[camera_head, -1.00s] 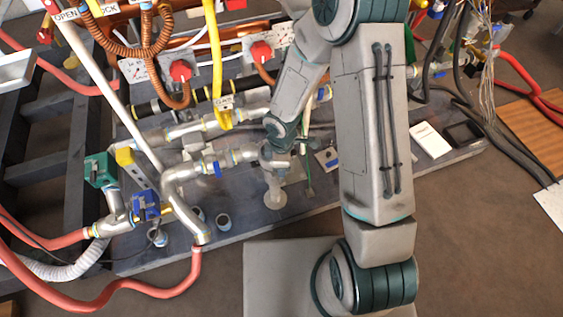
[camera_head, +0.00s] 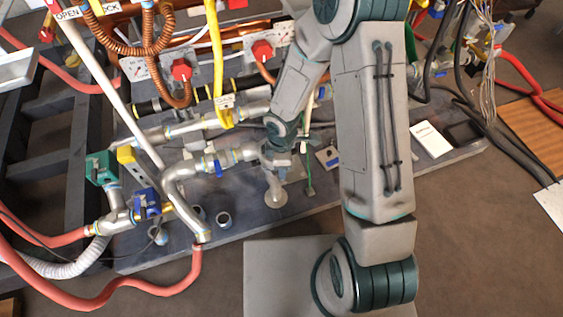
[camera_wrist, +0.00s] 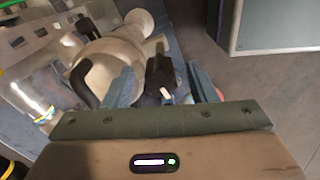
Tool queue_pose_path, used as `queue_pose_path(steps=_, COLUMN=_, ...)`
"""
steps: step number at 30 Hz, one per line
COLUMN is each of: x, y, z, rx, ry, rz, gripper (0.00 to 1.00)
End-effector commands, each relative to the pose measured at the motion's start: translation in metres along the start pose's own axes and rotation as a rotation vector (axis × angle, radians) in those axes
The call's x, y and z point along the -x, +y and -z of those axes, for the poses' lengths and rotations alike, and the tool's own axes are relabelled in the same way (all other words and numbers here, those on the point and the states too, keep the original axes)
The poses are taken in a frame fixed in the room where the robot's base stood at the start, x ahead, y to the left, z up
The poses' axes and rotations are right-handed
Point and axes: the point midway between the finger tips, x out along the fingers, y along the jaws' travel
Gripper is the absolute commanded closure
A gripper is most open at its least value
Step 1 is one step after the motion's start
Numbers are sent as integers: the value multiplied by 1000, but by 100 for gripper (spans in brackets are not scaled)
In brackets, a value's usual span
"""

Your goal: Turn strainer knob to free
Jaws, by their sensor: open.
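My gripper (camera_wrist: 163,84) is open in the wrist view, with a teal finger on each side of a small dark knob-like part (camera_wrist: 160,76). This part looks like the strainer knob and has a pale mark near its lower end. I cannot tell whether the fingers touch it. A pale round fitting (camera_wrist: 118,58) lies behind and to the left, with a black curved handle (camera_wrist: 84,76) on it. In the head view my gripper (camera_head: 276,158) is at the right end of the silver pipe, above a pale round-based fitting (camera_head: 275,194); the knob is hidden there.
A silver pipe (camera_head: 190,170) with a blue lever (camera_head: 217,165) runs just left of my gripper. A yellow hose (camera_head: 215,60) hangs above it. Red hoses (camera_head: 130,286) loop at lower left. The floor (camera_head: 470,230) at the right is open.

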Motion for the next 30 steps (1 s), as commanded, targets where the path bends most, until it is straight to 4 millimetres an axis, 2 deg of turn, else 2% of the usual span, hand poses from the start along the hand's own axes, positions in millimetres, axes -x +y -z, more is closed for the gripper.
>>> queue_pose_path(steps=5, x=17, y=0, z=-1, rx=-3, ry=0, rz=-1, gripper=48)
queue_pose_path(steps=15, x=94, y=1, z=0, rx=-1, ry=1, rz=-4, gripper=48)
queue_pose_path(steps=19, x=118, y=1, z=0, rx=-1, ry=1, rz=-3, gripper=48)
queue_pose_path(steps=24, x=134, y=0, z=0, rx=1, ry=1, rz=-2, gripper=48)
queue_pose_path(steps=30, x=138, y=0, z=1, rx=1, ry=1, rz=0, gripper=48)
